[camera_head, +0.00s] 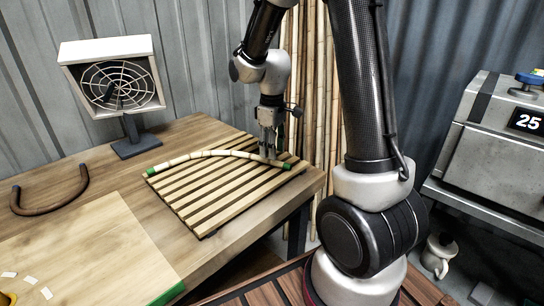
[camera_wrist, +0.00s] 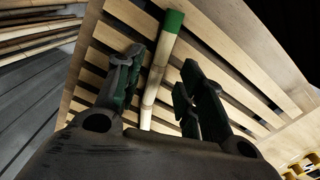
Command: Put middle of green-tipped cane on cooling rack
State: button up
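The pale, gently curved cane (camera_head: 215,153) with green tips lies across the slatted wooden cooling rack (camera_head: 205,222). Its left green tip is at the rack's back left edge and its right green tip is near the right end. My gripper (camera_head: 268,155) points down over the cane near its right end. In the wrist view, the fingers (camera_wrist: 160,85) stand apart on either side of the cane (camera_wrist: 157,80), with a gap visible at least on the right. One green tip extends past the fingers, over the slats. The cane's lower part is hidden behind my gripper body.
A white-framed fan (camera_head: 110,85) stands at the back left of the table (camera_head: 180,130). A dark bent U-shaped piece (camera_head: 50,200) lies at the left. Upright canes (camera_head: 318,100) stand behind the rack. A grey machine reading 25 (camera_head: 500,130) is at the right.

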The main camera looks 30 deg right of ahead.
notch_tip(320, 180, up, 8)
jog(key=s+r+m+t, duration=0.2)
jog(key=s+r+m, duration=0.1)
jog(key=s, duration=0.8)
jog(key=s+d+r+m+t, duration=0.1)
jog(key=s+r+m, duration=0.3)
jog(key=s, duration=0.7)
jog(key=shift+d+r+t, duration=0.3)
jog(key=shift+r+t, duration=0.35)
jog(key=shift+t, duration=0.05)
